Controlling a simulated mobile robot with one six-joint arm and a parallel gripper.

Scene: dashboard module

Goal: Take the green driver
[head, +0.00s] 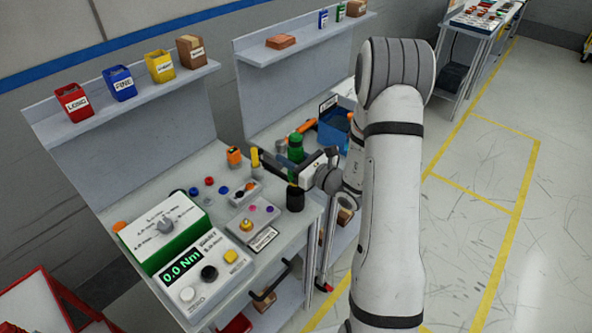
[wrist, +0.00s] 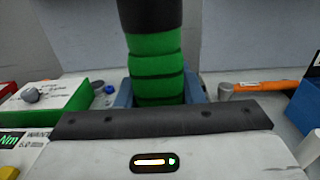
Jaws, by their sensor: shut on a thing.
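The green driver (head: 295,143) stands upright above the near right part of the workbench, with ridged green bands and a black end that show in the wrist view (wrist: 155,65). My gripper (head: 297,160) is shut on it, with blue-grey fingers on both sides of the green grip in the wrist view (wrist: 158,98). The driver's lower end is hidden behind my gripper and the jaw plate. I cannot tell whether it touches anything below.
A dark cylindrical holder (head: 295,198) stands at the bench's right edge below my gripper. A torque tester (head: 195,270) reading 0.0 Nm is at the front left. Orange (head: 234,156) and yellow (head: 255,158) tools stand behind. A blue bin (head: 334,130) is on the neighbouring bench.

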